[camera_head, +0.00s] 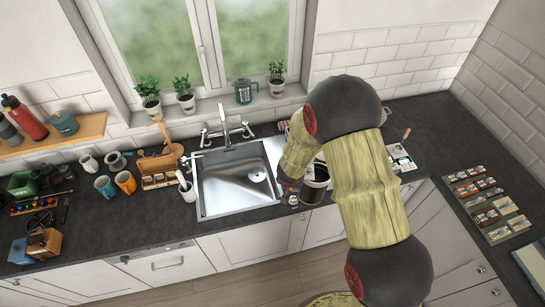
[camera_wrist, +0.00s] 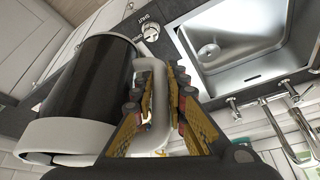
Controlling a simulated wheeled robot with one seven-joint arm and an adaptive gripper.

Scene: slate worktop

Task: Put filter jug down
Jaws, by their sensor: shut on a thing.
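The filter jug (camera_head: 314,188) is a dark, rounded vessel with a pale rim, partly hidden behind my arm in the head view. It looks roughly upright near the worktop's front edge, right of the sink. The wrist view shows its dark body (camera_wrist: 92,88) and pale handle (camera_wrist: 155,100) close up. My gripper (camera_wrist: 160,98) is shut on the handle, with one finger on each side. In the head view my gripper (camera_head: 290,188) is at the jug's left side. I cannot tell whether the jug's base touches the worktop (camera_head: 150,225).
The steel sink (camera_head: 235,185) and its tap (camera_head: 226,130) lie left of the jug. Several flat items (camera_head: 487,205) lie on the right worktop. Dark worktop (camera_head: 435,130) is bare at the back right.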

